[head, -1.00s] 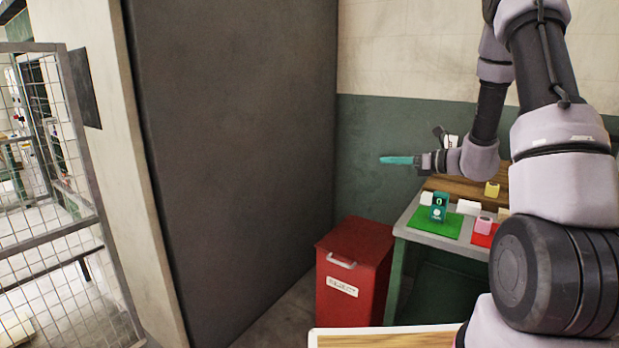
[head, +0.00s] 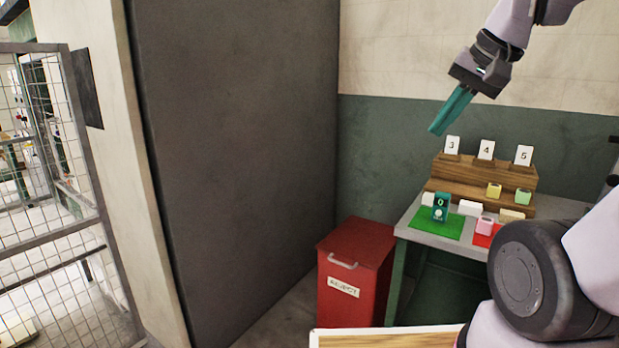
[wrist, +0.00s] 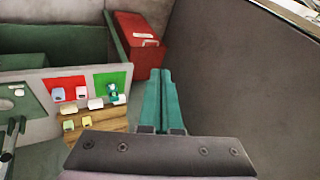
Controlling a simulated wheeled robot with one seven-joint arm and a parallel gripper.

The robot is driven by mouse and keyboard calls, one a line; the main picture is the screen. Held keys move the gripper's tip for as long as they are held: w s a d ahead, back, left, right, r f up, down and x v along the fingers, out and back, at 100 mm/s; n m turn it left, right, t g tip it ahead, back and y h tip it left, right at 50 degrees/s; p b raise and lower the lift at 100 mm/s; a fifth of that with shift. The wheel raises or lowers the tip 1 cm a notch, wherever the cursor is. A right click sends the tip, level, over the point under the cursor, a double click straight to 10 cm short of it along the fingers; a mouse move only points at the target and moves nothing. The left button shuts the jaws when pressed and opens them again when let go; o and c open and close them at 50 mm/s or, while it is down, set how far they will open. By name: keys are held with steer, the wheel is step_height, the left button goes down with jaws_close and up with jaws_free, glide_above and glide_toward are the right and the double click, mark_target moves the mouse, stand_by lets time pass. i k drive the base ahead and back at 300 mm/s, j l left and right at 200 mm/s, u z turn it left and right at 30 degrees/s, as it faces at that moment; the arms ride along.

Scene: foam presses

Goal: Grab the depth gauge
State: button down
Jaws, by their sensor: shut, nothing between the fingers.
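The depth gauge (head: 440,208) is a small teal device with a round white dial and a dark display. It stands on a green mat (head: 422,226) on the grey bench, and it also shows in the wrist view (wrist: 113,91) on the green mat there. My gripper (head: 436,130) has teal fingers that are shut and empty. It is in the air above the bench, pointing down and to the left, well clear of the gauge. In the wrist view the closed fingers (wrist: 161,75) lie to the right of the gauge.
A red mat (head: 483,240) with a pink block (head: 485,224) lies right of the green mat. Behind is a wooden stepped rack (head: 452,172) with cards 3, 4 and 5. A red bin (head: 350,285) stands left of the bench (head: 408,218). A dark panel (head: 235,150) rises at left.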

mark_target(441, 201)
steer(key=j+z, duration=0.1)
steer(key=z, duration=0.25)
steer(key=i+j+z, duration=0.1)
steer(key=z, duration=0.3)
steer(key=j+z, duration=0.2)
steer(key=z, duration=0.15)
steer(key=i+j+z, duration=0.1)
steer(key=j+z, duration=0.2)
steer(key=j, duration=0.55)
steer(key=j+z, duration=0.35)
steer(key=j, duration=1.1)
steer(key=k, duration=0.05)
